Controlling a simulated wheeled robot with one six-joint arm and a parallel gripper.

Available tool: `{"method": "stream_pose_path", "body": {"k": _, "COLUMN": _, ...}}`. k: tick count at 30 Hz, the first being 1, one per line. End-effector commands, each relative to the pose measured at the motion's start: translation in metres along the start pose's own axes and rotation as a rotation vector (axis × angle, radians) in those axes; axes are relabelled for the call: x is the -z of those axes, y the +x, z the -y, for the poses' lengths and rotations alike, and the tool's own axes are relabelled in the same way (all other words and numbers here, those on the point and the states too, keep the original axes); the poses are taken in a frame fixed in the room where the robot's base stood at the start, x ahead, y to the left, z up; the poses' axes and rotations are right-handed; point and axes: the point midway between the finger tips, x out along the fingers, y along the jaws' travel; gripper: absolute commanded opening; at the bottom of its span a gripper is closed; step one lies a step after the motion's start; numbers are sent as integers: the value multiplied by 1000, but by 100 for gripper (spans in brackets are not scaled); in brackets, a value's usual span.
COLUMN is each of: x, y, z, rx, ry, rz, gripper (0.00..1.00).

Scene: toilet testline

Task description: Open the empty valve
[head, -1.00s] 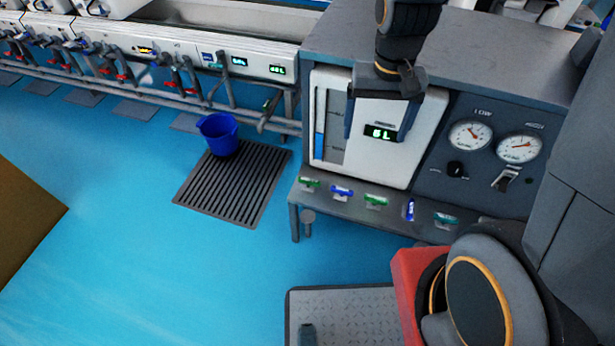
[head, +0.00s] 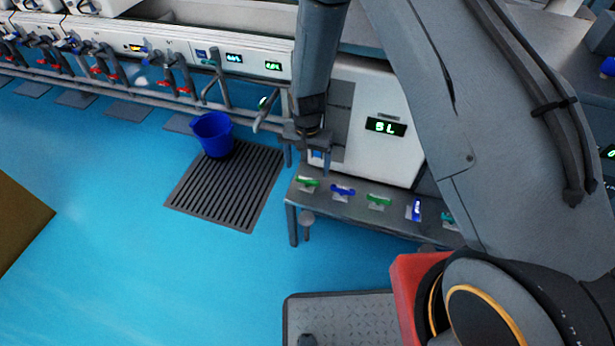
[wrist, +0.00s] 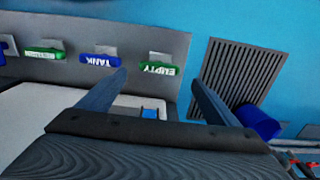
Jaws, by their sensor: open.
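The green valve handle labelled EMPTY (wrist: 158,68) shows in the wrist view, between and just beyond my open fingertips. In the head view it is the leftmost green handle (head: 307,182) on the grey shelf, lying along the shelf's length. My gripper (head: 308,150) points down just above and behind it, open and empty. The fingers also show in the wrist view (wrist: 158,78), one on each side of the handle in the picture. No contact with the handle is visible.
A blue TANK handle (wrist: 100,60) is beside it, with further handles along the grey shelf (head: 335,208). A white panel with a lit display (head: 386,127) stands behind. A blue bucket (head: 213,134) sits on a floor grate (head: 225,190) to the left.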

Motion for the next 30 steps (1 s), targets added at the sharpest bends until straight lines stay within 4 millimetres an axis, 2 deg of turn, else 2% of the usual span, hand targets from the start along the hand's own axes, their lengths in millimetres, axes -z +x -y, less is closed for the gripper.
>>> {"method": "stream_pose_path", "body": {"k": 6, "x": -1, "y": 35, "z": -1, "rx": -2, "ry": 0, "rz": 2, "gripper": 84}}
{"method": "stream_pose_path", "body": {"k": 12, "x": 0, "y": 57, "z": -1, "rx": -1, "ry": 0, "rz": 1, "gripper": 84}}
{"method": "stream_pose_path", "body": {"k": 23, "x": 0, "y": 62, "z": -1, "rx": 0, "ry": -1, "rz": 0, "gripper": 84}}
{"method": "stream_pose_path", "body": {"k": 30, "x": 0, "y": 62, "z": -1, "rx": 0, "ry": -1, "rz": 0, "gripper": 46}}
